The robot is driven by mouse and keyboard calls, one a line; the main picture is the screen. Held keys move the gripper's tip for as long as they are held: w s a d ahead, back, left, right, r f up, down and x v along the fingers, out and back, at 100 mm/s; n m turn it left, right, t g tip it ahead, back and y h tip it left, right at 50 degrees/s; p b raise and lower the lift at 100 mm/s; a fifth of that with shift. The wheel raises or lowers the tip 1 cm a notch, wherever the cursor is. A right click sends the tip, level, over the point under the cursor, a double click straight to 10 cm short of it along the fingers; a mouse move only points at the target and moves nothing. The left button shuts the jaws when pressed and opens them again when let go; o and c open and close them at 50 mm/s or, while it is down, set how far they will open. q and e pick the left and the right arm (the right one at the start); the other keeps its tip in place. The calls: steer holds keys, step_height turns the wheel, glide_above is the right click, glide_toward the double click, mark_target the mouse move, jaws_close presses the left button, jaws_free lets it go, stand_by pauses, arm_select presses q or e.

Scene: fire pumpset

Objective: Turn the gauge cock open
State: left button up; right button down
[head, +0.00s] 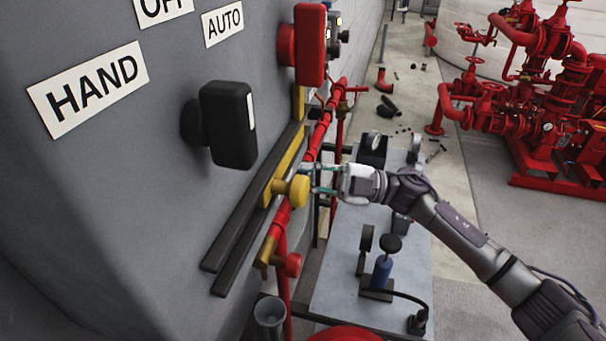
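My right gripper (314,179) reaches in from the right, with its teal fingers pointing left at the red pipe (319,135) along the grey panel. The fingers look spread apart, with one above the other. A yellow round knob (298,191) on a yellow bar (285,165) is just left of the fingertips. It overlaps the pipe in the picture, and I cannot tell whether the fingers touch it. A red knob (289,265) is on a yellow bracket lower down. I cannot tell for sure which of these parts is the gauge cock. My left gripper is not in view.
The grey panel carries a black selector handle (228,124), a red one (309,45) and a HAND label (88,90). Below is a grey table (335,262) with a blue cylinder (382,272) and black parts. Red pump pipework (540,110) stands at the back right.

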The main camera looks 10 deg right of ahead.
steer(key=c, duration=1.3)
jaws_free()
steer(key=shift+c, duration=0.2)
steer(key=shift+d, duration=0.15)
steer(key=v, duration=1.1)
steer(key=shift+d, duration=0.4)
steer(key=shift+f, duration=0.15)
